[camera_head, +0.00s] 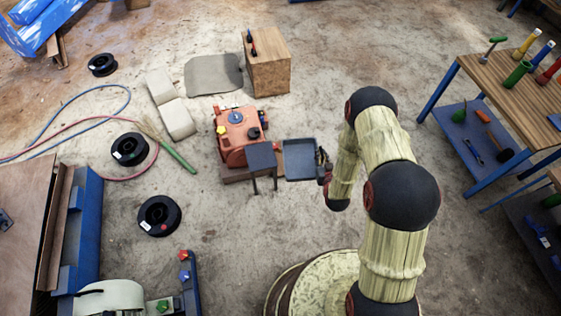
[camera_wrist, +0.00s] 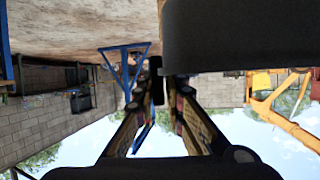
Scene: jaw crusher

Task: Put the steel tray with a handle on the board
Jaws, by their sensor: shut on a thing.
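The steel tray (camera_head: 299,147) is a dark, shallow, square pan with a raised rim. In the head view it is held out to the left of my arm, just right of a small dark stand. My gripper (camera_head: 323,165) is at its right edge, shut on it, likely at the handle, which my fingers mostly hide. In the wrist view my gripper (camera_wrist: 164,88) has its fingers close together, with a dark piece between the tips. A large dark surface, likely the tray (camera_wrist: 240,40), fills the upper right. A brown board (camera_head: 238,174) lies under the orange machine, partly hidden by the stand.
The orange jaw crusher (camera_head: 232,148) stands beside the dark stand (camera_head: 261,157). A wooden box (camera_head: 268,73) is behind. A tool table (camera_head: 500,80) is at right, a blue-framed bench (camera_head: 88,230) at left. Black spools (camera_head: 160,216) and hoses lie on the left floor.

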